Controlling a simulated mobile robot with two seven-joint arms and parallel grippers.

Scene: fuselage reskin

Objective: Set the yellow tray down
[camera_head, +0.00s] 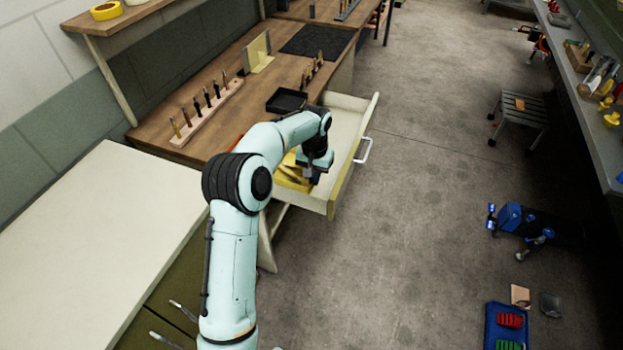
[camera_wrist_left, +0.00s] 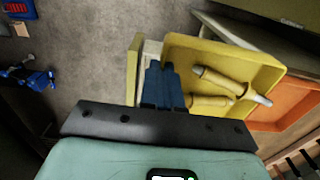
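The yellow tray (camera_wrist_left: 215,58) holds two tools with pale yellow handles (camera_wrist_left: 222,80). In the head view the tray (camera_head: 293,174) is partly hidden by my left arm and lies within the outline of the open drawer (camera_head: 349,126). I cannot tell whether its underside touches the drawer floor. My left gripper (camera_head: 318,168) points down at the tray's side. In the left wrist view its blue fingers (camera_wrist_left: 163,84) are close together over the tray's left wall and appear shut on it. My right gripper is out of view.
An orange tray-like thing (camera_wrist_left: 283,108) is beside the yellow tray. The wooden workbench (camera_head: 237,109) behind the drawer carries a tool rack (camera_head: 207,112) and a small black tray (camera_head: 287,100). A pale-topped cabinet (camera_head: 95,220) stands at left.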

